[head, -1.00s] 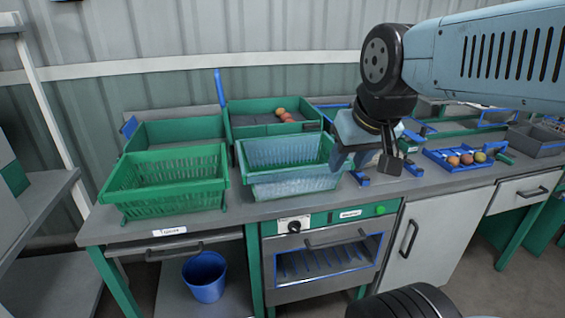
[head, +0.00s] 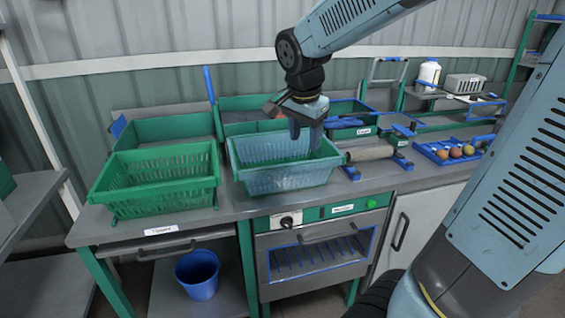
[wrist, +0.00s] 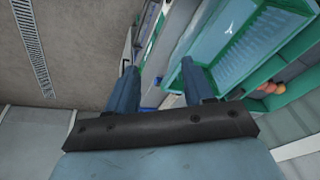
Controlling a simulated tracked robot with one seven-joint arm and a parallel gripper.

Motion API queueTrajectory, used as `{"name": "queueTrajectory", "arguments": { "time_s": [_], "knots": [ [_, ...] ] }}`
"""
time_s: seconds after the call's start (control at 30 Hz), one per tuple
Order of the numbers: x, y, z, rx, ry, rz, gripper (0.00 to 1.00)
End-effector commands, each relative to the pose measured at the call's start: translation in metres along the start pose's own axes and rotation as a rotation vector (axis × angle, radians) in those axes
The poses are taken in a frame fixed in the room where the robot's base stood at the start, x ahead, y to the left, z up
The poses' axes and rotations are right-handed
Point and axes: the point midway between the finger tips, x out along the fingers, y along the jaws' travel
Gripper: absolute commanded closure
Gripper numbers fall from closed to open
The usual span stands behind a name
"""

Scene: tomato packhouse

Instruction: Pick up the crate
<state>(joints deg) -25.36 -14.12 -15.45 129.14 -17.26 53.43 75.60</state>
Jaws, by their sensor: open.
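Two slatted crates stand side by side on the bench in the head view. The green crate (head: 160,170) is on the left. The pale blue, see-through crate (head: 285,181) is just to its right and looks empty. My gripper (head: 305,137) is open, with its fingers pointing down over the right half of the blue crate. I cannot tell from the head view how far its tips are above the rim. In the wrist view, the blue crate (wrist: 232,45) lies right of my gripper (wrist: 158,68); the right finger overlaps its near rim and nothing is between the fingers.
Green trays (head: 175,128) stand behind the crates. A grey roller (head: 370,153) on blue supports lies right of the blue crate. A blue tray (head: 432,151) with round fruit is further right. A blue bucket (head: 199,275) sits below the bench.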

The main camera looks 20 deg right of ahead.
Motion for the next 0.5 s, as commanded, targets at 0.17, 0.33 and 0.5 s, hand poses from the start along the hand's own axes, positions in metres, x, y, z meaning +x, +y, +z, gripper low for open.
{"name": "queueTrajectory", "arguments": {
  "time_s": [0.17,0.33,0.5],
  "knots": [
    [0.029,-0.044,-0.002,0.234,0.07,0.077,0.48],
    [0.049,-0.077,-0.002,0.428,0.158,0.108,0.48],
    [0.06,-0.096,0.001,0.544,0.219,0.111,0.48]
  ]
}}
